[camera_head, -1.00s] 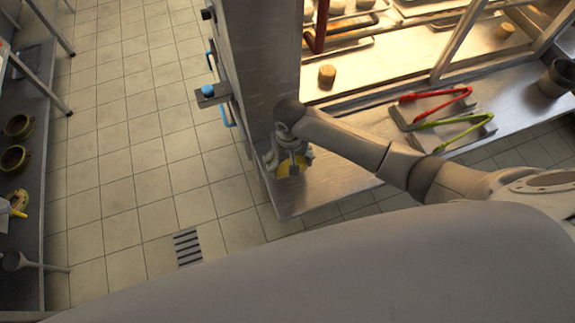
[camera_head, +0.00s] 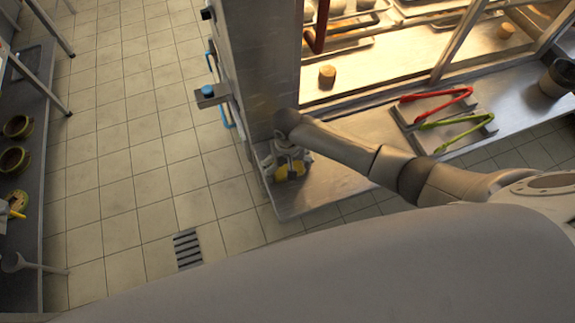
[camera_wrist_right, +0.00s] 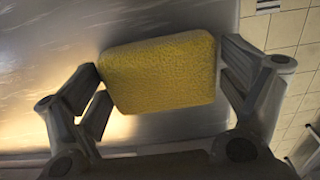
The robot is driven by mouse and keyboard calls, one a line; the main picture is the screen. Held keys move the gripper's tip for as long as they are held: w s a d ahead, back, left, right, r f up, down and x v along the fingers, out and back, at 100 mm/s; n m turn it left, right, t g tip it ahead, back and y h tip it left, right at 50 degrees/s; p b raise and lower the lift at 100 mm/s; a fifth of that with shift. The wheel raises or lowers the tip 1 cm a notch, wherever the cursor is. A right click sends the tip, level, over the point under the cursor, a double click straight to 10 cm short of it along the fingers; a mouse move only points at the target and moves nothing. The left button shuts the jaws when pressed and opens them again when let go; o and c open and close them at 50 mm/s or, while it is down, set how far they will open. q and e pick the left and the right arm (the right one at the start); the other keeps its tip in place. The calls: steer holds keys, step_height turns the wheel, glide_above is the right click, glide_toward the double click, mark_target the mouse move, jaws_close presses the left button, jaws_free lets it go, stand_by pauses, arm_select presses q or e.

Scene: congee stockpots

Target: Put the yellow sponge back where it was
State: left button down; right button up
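The yellow sponge (camera_wrist_right: 160,72) lies between the two fingers of my right gripper (camera_wrist_right: 162,75) in the right wrist view. The fingertips meet its left and right ends, with no clear gap. In the head view my right gripper (camera_head: 288,165) points down over the near left end of the steel counter (camera_head: 325,185). Bits of the sponge (camera_head: 293,170) show between the fingers. I cannot tell whether its underside touches the counter. My left gripper is not in view.
A steel post (camera_head: 268,75) stands just behind my right gripper. A blue-topped fixture (camera_head: 209,91) juts out left of the post. Tiled floor (camera_head: 135,160) is open on the left.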

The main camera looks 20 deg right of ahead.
stand_by(0.3)
step_height(320, 180, up, 12)
steer(key=p, duration=0.1)
steer(key=shift+r, duration=0.15)
stand_by(0.8)
